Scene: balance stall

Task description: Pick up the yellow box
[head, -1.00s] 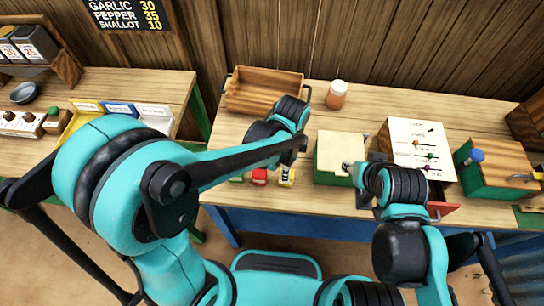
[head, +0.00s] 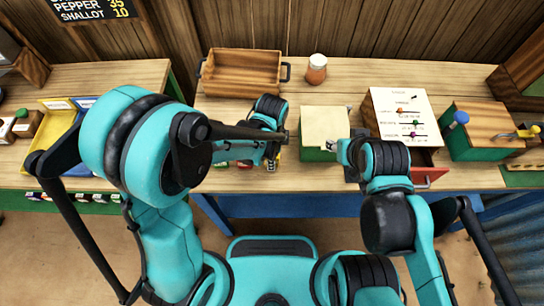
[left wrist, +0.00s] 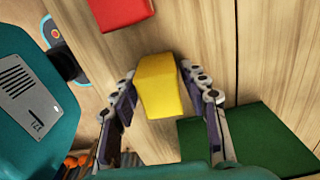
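The yellow box (left wrist: 160,85) lies on the wooden table between the two fingers of my left gripper (left wrist: 158,75) in the left wrist view. In the head view my left gripper (head: 271,164) is over the table's front part and hides most of the yellow box (head: 279,156). My right gripper (head: 334,147) is at the front right of a green box with a cream top (head: 324,122); its fingers are too small to read.
A red box (left wrist: 118,12) lies beside the yellow one, and a green surface (left wrist: 250,140) is on the other side. A wooden tray (head: 241,72) and an orange jar (head: 316,69) stand at the back. A white-topped box (head: 405,108) with a red drawer (head: 428,176) is at right.

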